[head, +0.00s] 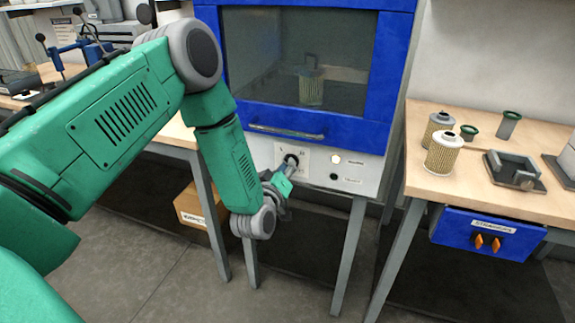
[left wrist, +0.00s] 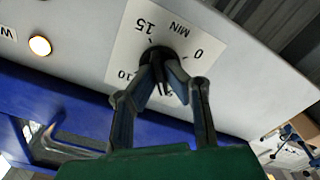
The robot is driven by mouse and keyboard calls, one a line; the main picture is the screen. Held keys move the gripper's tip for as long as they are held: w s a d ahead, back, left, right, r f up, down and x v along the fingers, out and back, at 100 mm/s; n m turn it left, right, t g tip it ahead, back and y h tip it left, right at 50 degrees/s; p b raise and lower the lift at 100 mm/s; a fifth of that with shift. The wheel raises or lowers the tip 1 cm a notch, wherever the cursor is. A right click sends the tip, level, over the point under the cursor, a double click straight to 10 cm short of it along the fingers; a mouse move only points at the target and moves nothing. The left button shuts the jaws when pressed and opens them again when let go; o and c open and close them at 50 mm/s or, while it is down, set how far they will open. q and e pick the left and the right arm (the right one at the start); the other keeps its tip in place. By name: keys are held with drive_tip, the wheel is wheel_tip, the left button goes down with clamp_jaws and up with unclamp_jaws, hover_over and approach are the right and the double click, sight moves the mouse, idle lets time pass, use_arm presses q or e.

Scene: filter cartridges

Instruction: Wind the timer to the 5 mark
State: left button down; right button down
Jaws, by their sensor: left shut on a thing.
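The timer is a dark knob (left wrist: 158,54) on a white dial plate (left wrist: 132,46), on the front panel below the blue-framed cabinet. In the left wrist view the plate reads 0, 10, 15 and MIN; another mark between the fingers is partly hidden. My left gripper (left wrist: 170,72) is shut on the knob. My right gripper is not in view.
The cabinet's blue door (head: 385,60) is closed, with a handle (head: 288,132) above the panel. A lit button (head: 336,159) is right of the dial. Filter cartridges (head: 443,153) stand on the right table (head: 470,185). A cardboard box (head: 197,210) is below left.

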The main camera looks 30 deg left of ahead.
use_arm(q)
drive_tip(key=shift+s+f, duration=0.15)
drive_tip(key=shift+f, duration=0.2)
drive_tip(key=c, duration=1.7)
unclamp_jaws()
drive_tip(key=shift+r, duration=0.15)
drive_tip(key=v, duration=1.1)
drive_tip(key=shift+s+d, duration=0.15)
drive_tip(key=shift+s, duration=0.15)
drive_tip(key=s+d+f+m+g+h, duration=0.2)
drive_tip(key=s+d+f+m+g, duration=0.25)
drive_tip(key=s+f, duration=0.2)
drive_tip(key=s+d+f+m+g+h, duration=0.25)
drive_tip(key=s+f+g, duration=0.25)
drive_tip(key=f, duration=0.3)
drive_tip(key=s+f+m+g, duration=0.1)
drive_tip(key=s+g, duration=0.1)
drive_tip(key=s, duration=0.3)
drive_tip(key=s+f+m+g, duration=0.1)
drive_tip(key=s+g, duration=0.2)
drive_tip(key=s, duration=0.2)
drive_tip(key=s+f+m+g, duration=0.2)
drive_tip(key=s, duration=0.4)
drive_tip(key=shift+a+f+g+y, duration=0.15)
drive_tip(key=shift+a+g+y, duration=0.1)
